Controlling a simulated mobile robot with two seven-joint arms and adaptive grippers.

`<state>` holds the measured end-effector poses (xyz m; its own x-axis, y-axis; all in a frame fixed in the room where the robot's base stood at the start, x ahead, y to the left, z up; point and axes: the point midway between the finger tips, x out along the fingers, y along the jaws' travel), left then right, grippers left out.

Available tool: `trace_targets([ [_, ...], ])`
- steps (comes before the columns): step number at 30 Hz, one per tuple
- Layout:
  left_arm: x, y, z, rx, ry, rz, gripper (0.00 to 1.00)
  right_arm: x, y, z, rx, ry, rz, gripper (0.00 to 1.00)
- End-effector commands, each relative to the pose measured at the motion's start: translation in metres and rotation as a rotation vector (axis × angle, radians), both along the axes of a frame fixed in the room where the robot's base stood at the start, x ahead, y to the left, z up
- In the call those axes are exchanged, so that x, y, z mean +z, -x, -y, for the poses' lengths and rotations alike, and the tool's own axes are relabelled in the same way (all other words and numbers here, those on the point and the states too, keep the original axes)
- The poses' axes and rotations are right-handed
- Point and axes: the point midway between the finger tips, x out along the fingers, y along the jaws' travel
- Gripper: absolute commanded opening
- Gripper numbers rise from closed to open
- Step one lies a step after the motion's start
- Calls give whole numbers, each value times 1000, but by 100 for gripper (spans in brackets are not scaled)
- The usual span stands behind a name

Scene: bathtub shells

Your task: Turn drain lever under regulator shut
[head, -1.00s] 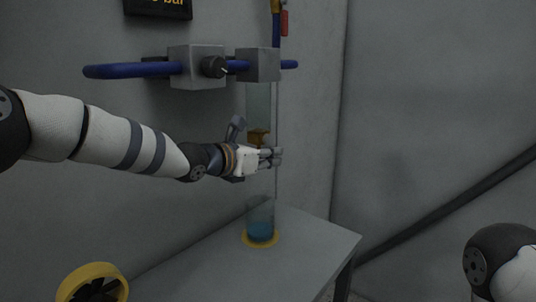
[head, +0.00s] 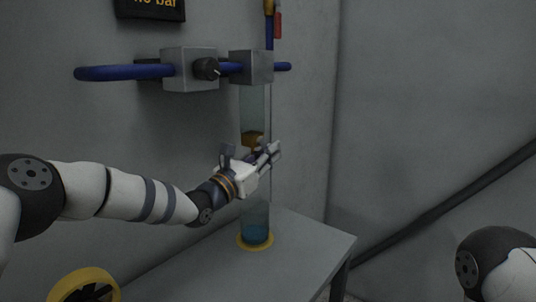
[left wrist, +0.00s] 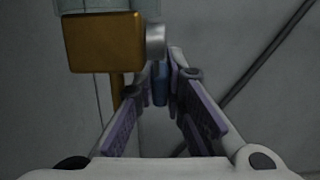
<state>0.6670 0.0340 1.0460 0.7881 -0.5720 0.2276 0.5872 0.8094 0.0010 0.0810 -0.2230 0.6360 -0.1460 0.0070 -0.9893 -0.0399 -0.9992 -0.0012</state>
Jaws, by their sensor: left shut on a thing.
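The regulator (head: 190,70) is a grey block with a black knob on a blue pipe. To its right is a second grey block (head: 251,67), with a clear bowl (head: 254,108) below it. A brass drain block (head: 250,139) sits under the bowl and shows large in the left wrist view (left wrist: 103,42). From its right side, a silver hub leads to the blue drain lever (left wrist: 160,86). My left gripper (head: 271,153) is shut on the lever, its fingers pointing up and right. In the head view the fingers hide the lever. My right gripper is out of view.
A jar with blue liquid (head: 256,222) stands on a yellow ring on the grey table (head: 305,242), below the gripper. A yellow handwheel (head: 70,285) is at lower left. A dark sloping pipe (head: 440,208) runs along the right wall. A dark sign (head: 150,8) hangs above.

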Motion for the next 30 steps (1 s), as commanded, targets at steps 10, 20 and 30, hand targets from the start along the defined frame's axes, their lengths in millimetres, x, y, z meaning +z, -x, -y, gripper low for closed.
trace_targets([
  [10,-2,0,0,1,-3,-4,22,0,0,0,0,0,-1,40],
  [20,-1,0,0,0,-1,-2,32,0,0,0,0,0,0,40],
  [30,-16,53,-41,3,3,-6,32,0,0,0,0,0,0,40],
])
